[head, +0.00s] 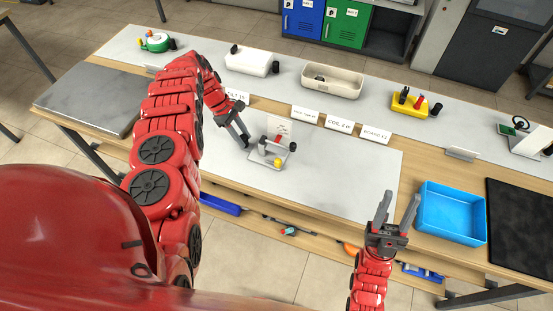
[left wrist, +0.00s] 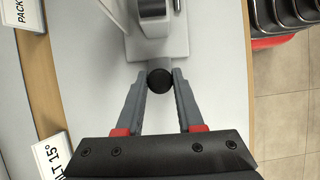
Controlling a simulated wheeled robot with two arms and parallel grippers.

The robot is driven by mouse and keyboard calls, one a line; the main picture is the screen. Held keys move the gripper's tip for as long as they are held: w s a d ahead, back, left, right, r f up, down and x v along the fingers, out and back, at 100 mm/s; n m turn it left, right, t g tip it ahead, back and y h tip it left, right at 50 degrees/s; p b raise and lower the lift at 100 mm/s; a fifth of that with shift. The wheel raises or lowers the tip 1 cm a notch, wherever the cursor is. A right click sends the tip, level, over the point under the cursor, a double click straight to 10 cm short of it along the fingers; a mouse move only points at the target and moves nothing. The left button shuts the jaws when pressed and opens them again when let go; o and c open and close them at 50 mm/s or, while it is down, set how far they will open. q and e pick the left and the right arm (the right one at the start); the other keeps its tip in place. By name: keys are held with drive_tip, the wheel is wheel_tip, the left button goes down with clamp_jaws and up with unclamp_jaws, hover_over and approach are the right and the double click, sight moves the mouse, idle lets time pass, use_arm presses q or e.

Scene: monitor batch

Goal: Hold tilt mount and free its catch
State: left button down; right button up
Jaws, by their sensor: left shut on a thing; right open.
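The tilt mount (head: 268,158) stands on the light mat in the middle of the bench. In the left wrist view the mount (left wrist: 178,46) is at the top, partly cut off. My left gripper (head: 246,141) is at the mount's left side. Its fingers are shut on a black round knob (left wrist: 160,80) at the mount's edge. My right gripper (head: 401,200) is open and empty, in front of the mat's right part. I cannot make out which part is the catch.
A blue tray (head: 451,236) and a black mat (head: 520,215) lie at the right. White label cards (head: 339,124) stand behind the mount. A beige bin (head: 333,92), a white box (head: 249,66) and a yellow block (head: 409,110) are farther back. The mat between mount and right gripper is clear.

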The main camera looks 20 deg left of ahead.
drive_tip(key=w+a+f+g+y, duration=0.1)
drive_tip(key=w+a+f+g, duration=0.1)
drive_tip(key=w+a+g, duration=0.35)
drive_tip(key=w+a+f+g+y, duration=0.1)
drive_tip(key=w+a+f+g, duration=0.1)
drive_tip(key=w+a, duration=0.5)
drive_tip(key=g+h, duration=0.2)
drive_tip(key=g, duration=0.4)
hover_over(277, 163)
drive_tip(key=d, duration=0.3)
wheel_tip(277, 163, down, 8)
drive_tip(key=w+a+f+m+g+h, duration=0.1)
drive_tip(key=a+f+m+g+h, duration=0.15)
drive_tip(key=a+f+h, duration=0.35)
drive_tip(key=s+f+m+g+h, duration=0.1)
drive_tip(key=s+h, duration=0.1)
drive_tip(key=s+d+f+m+g+h, duration=0.1)
drive_tip(key=s+m+h, duration=0.1)
drive_tip(key=s+d+f+m+g+h, duration=0.1)
drive_tip(key=s+m+g+h, duration=0.1)
drive_tip(key=shift+s+d+f, duration=0.1)
drive_tip(key=shift+s+f, duration=0.1)
drive_tip(key=shift+s, duration=0.15)
drive_tip(key=shift+d+f+m+h, duration=0.1)
drive_tip(key=shift+m+h, duration=0.15)
drive_tip(key=shift+h, duration=0.05)
drive_tip(key=shift+x, duration=3.4)
drive_tip(key=shift+s, duration=0.1)
clamp_jaws()
